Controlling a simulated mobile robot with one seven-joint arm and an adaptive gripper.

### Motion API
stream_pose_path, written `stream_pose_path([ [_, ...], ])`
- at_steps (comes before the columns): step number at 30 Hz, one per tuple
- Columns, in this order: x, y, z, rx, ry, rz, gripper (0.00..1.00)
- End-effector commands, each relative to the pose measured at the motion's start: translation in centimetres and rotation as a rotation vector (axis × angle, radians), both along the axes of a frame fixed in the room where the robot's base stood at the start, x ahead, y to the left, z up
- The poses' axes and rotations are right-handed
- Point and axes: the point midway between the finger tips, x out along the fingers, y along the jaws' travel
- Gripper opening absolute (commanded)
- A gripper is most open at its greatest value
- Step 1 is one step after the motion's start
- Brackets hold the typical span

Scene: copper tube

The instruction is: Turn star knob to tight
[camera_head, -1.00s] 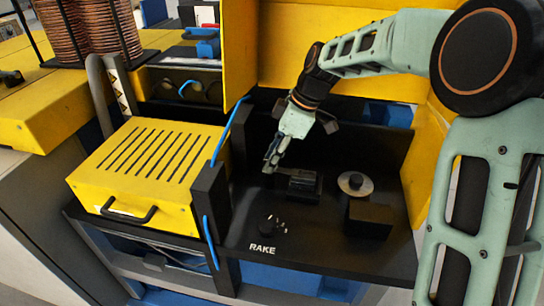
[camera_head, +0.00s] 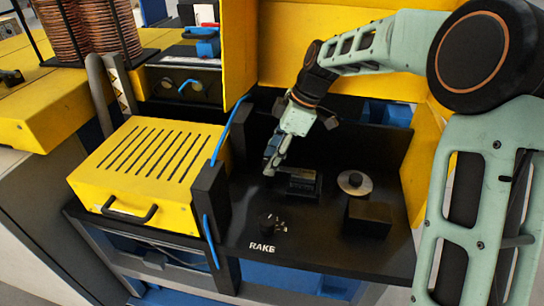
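A small black star-shaped knob (camera_head: 272,223) stands on the black panel (camera_head: 310,245), just above white lettering that reads "RAKE". Its lobes are dark and small, so its exact turn is hard to read. My gripper (camera_head: 269,168) points down over the panel, above and behind the knob in the picture, and apart from it. The fingers overlap from this angle, so I cannot tell whether they are open or shut. No object shows between them.
A dark block-like fitting (camera_head: 300,183) is close to the right of my fingertips. A silver disc (camera_head: 355,183) and a black box (camera_head: 368,217) stand farther right. A yellow slotted box (camera_head: 150,160) with a black handle is at left, beside a black post with blue cable (camera_head: 212,240).

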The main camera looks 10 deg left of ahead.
Motion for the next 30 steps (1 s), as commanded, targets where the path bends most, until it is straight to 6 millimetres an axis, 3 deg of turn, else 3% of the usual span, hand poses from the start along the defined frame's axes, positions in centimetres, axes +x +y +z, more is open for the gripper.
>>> stream_pose_path([
  [8, 0.1, -0.2, 0.5, 0.001, 0.000, -0.001, 0.44],
  [21, 0.7, -3.3, 8.2, 0.001, -0.004, -0.003, 0.44],
  [30, 0.8, -4.5, 11.0, 0.000, -0.001, 0.000, 0.44],
])
